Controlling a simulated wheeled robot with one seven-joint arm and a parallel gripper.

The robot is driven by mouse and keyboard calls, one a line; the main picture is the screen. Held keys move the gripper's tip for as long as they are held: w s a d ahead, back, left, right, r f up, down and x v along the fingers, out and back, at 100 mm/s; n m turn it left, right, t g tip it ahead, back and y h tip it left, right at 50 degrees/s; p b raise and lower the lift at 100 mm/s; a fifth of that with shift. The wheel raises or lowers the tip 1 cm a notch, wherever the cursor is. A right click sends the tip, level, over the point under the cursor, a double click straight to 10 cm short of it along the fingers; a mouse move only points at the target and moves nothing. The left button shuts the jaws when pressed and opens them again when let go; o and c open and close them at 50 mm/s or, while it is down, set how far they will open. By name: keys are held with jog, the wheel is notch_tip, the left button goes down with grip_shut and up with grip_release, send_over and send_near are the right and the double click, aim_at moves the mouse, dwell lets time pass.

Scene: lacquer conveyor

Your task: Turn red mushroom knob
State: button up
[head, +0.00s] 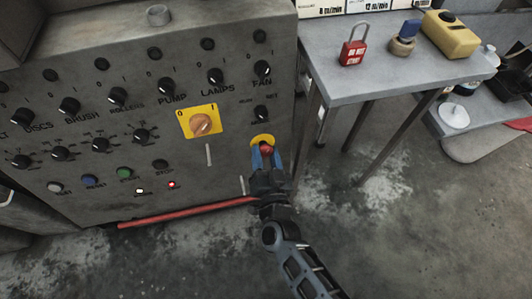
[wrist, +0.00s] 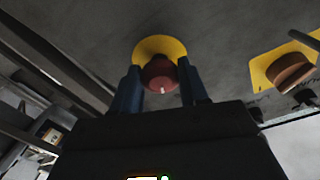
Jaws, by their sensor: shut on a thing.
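The red mushroom knob (head: 266,149) sits on a round yellow plate (head: 263,139) at the lower right of the grey control panel. My gripper (head: 265,156) is at the knob, with its blue fingers on either side of it. In the wrist view the knob (wrist: 159,75) shows between the two fingers (wrist: 159,88), in front of the yellow plate (wrist: 158,46). The fingers are shut on the knob. The lower part of the knob is hidden behind my gripper's body in the wrist view.
An orange rotary switch on a yellow square (head: 199,121) is left of the knob. Several black knobs and coloured buttons cover the panel (head: 225,170). A metal table (head: 385,75) with a red padlock (head: 354,45) stands at the right. A red bar (head: 185,212) runs along the panel's base.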

jog(key=shift+m+h, duration=0.4)
jog(key=shift+m, duration=0.7)
jog(key=o, duration=1.1)
jog(key=shift+c, duration=0.2)
jog(key=shift+s, duration=0.1)
jog(key=s+d+p, duration=0.1)
jog(key=s, duration=0.6)
jog(key=shift+s+d+r, duration=0.15)
jog(key=shift+s, duration=0.15)
